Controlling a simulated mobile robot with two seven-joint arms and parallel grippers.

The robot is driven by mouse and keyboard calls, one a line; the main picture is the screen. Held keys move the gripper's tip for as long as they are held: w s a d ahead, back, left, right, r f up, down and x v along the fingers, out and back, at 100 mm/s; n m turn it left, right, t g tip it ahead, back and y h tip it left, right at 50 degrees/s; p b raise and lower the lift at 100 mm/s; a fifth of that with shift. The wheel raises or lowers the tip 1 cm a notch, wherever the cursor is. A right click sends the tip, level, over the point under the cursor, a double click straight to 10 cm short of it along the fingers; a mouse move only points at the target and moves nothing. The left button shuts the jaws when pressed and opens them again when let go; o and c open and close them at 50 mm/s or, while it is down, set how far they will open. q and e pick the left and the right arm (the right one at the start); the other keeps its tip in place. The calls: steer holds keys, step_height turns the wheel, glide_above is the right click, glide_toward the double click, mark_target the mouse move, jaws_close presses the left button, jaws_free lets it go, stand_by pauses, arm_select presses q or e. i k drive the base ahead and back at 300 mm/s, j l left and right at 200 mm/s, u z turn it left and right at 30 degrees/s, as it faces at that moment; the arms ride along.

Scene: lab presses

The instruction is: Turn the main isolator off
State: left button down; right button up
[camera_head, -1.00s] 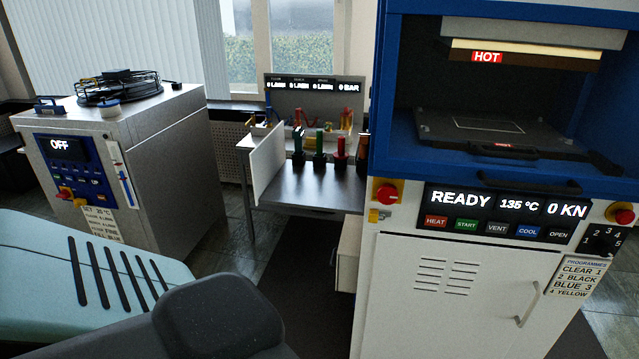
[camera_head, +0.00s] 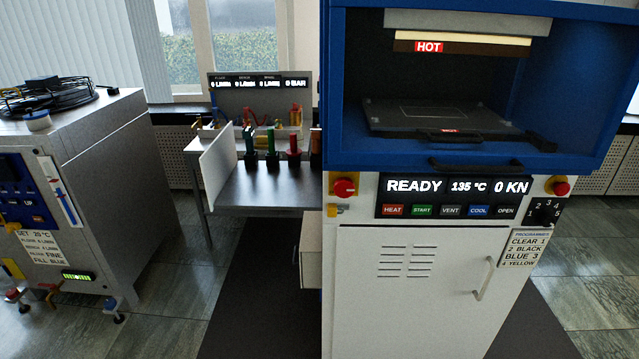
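A red rotary knob (camera_head: 345,188) sits on the upper left of the white press front, beside the display, with a small yellow piece (camera_head: 333,210) below it. It looks like an isolator switch, but I read no label on it. The press display (camera_head: 455,187) reads READY, 135 °C and 0 KN. A red button on a yellow base (camera_head: 557,186) is at the right end of the panel. Neither of my grippers is in view.
The press chamber (camera_head: 450,120) is open, with a HOT sign above a dark plate. A grey side table (camera_head: 265,190) with coloured bottle-like items stands left of the press. A metal cabinet (camera_head: 100,190) is at far left. A dark floor mat (camera_head: 262,290) lies clear between them.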

mark_target(343, 186)
steer(key=z, duration=1.55)
steer(key=k+j, duration=0.2)
steer(key=j, duration=0.2)
steer(key=k+j, duration=0.2)
steer(key=j, duration=0.15)
